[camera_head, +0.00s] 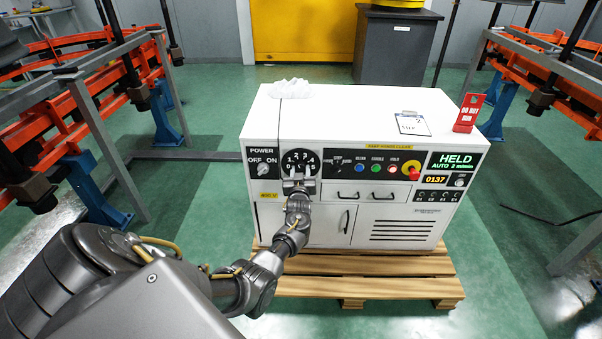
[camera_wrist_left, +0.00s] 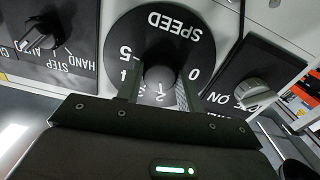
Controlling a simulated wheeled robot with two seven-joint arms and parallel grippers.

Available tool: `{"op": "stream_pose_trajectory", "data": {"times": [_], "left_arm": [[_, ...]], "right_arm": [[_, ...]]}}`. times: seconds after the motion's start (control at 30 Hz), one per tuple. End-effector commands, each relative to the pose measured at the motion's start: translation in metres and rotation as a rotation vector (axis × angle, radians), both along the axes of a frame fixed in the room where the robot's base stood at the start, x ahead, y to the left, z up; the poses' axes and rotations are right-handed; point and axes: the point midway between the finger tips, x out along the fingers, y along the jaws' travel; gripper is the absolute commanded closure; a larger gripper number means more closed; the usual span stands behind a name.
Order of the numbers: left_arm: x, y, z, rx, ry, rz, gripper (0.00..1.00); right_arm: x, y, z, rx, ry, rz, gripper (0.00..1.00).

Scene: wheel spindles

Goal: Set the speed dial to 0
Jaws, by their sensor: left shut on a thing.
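The speed dial (camera_head: 300,155) is a black disc with white numbers on the upper left of the white cabinet's front. My left gripper (camera_head: 299,175) reaches the dial from below. Its two fingers stand on either side of the knob, shut on it. The fingers hide part of the scale, and I cannot tell which number the knob points to. My right gripper is out of view.
A power switch (camera_head: 263,169) sits just left of the dial, a hand/auto/step selector (camera_wrist_left: 42,33) on its other side. Buttons and a red emergency stop (camera_head: 411,170) are further right. A green display (camera_head: 456,161) reads HELD, AUTO 2 m/min. The cabinet stands on a wooden pallet (camera_head: 365,287).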

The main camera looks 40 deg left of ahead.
Motion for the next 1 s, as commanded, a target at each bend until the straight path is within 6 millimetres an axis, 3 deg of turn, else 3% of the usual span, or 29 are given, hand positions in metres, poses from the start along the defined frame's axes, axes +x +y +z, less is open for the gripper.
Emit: {"op": "stream_pose_trajectory", "data": {"times": [0.63, 1.0], "left_arm": [[0.002, -0.003, 0.001, -0.462, -0.353, -0.004, 0.86], [0.002, -0.003, 0.002, -0.738, -0.562, -0.005, 0.86]], "right_arm": [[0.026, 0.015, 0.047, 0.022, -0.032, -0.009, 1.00], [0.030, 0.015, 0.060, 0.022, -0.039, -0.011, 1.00]]}}
